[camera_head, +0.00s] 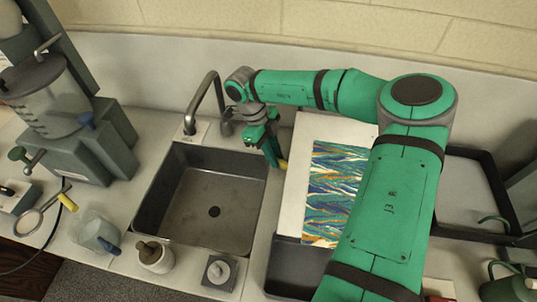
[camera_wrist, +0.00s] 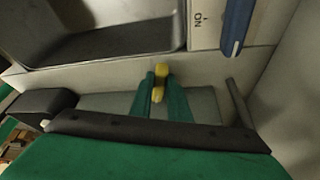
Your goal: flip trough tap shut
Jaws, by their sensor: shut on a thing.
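My gripper (camera_wrist: 160,78) is shut on a small yellow piece (camera_wrist: 161,70), which shows between its green fingers. In the head view my gripper (camera_head: 274,158) points down by the right rim of the dark sink trough (camera_head: 212,205), and the yellow piece (camera_head: 283,163) shows beside the fingers. A grey curved tap (camera_head: 205,85) stands at the back of the sink. In the wrist view a blue bar (camera_wrist: 236,25) lies over a pale plate (camera_wrist: 203,20) with lettering like "ON", apart from my fingers. I cannot tell whether the yellow piece is part of a tap.
A pale board with a blue and gold marbled sheet (camera_head: 335,190) lies close right of my gripper. A dark tray (camera_head: 468,195) is farther right. A clear jug (camera_head: 100,235), a small pot (camera_head: 155,257) and a knob block (camera_head: 219,272) stand around the sink's front. The basin is empty.

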